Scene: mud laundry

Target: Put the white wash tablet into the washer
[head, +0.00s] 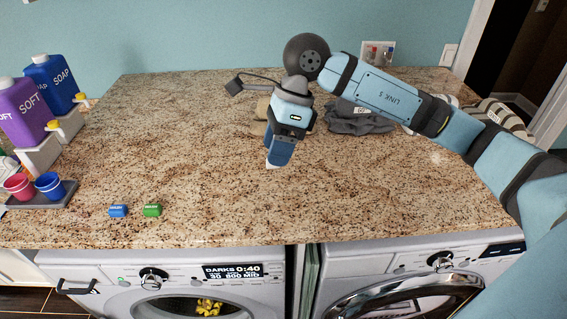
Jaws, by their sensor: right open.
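My right gripper (277,158) points down over the middle of the granite counter, with its arm coming in from the right. Its jaws are open. A small white patch shows at its fingertips, but I cannot tell whether it is the white wash tablet or part of the gripper. No white tablet shows clearly elsewhere. A blue tablet (118,211) and a green tablet (152,210) lie near the counter's front left. The left washer (107,274) stands under the counter, with a lit display and yellow cloth inside its round opening. My left gripper is out of view.
Dark grey cloth (358,121) lies behind the gripper. A second machine (350,270) stands at the right. The counter's middle is clear.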

